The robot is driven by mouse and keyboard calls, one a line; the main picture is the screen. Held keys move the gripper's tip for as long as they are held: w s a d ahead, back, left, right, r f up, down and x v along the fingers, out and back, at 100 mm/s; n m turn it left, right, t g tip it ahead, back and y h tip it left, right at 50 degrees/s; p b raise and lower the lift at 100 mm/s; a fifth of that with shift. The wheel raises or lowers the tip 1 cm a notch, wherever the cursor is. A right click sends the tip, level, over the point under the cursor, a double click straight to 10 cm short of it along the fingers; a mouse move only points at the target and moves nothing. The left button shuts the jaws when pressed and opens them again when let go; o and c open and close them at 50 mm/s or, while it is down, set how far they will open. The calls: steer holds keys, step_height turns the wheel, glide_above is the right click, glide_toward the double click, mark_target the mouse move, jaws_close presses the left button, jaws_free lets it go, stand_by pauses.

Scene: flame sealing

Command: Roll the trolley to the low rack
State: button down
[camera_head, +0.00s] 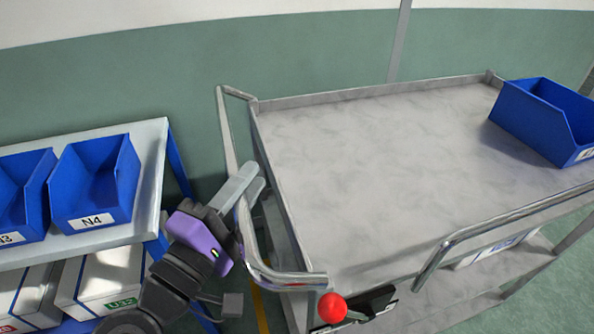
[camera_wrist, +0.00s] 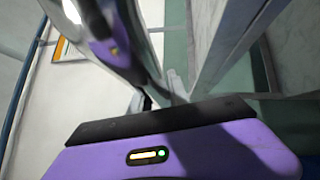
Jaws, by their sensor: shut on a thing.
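The trolley (camera_head: 380,150) has a grey top with a raised rim and a bent metal push handle (camera_head: 228,135) on its left end. My gripper (camera_head: 249,185) is shut on that handle, its pale fingers at the bar and its purple body left of it. The wrist view shows the purple gripper housing (camera_wrist: 170,155) up close; the grip itself is unclear there. A rack (camera_head: 120,145) with a pale top shelf and blue posts stands at the left, lower than the trolley's far rim in the picture. A gap separates the rack from the trolley.
Blue bins, one labelled N4 (camera_head: 95,185), stand on the rack, with white boxes (camera_head: 105,280) below. A blue bin (camera_head: 545,120) sits on the trolley's right side. A red knob (camera_head: 332,307) is at its near corner. A green wall (camera_head: 320,60) runs behind.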

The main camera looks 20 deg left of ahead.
steer(key=s+a, duration=0.3)
steer(key=a, duration=0.3)
steer(key=shift+s+a+r, duration=0.15)
steer(key=shift+s, duration=0.25)
steer(key=c, duration=1.3)
jaws_free()
steer(key=shift+o, duration=0.2)
steer(key=shift+s, duration=0.1)
steer(key=v, duration=0.7)
steer(key=shift+s, duration=0.35)
steer(key=shift+s+a, duration=0.1)
steer(key=shift+a, duration=0.05)
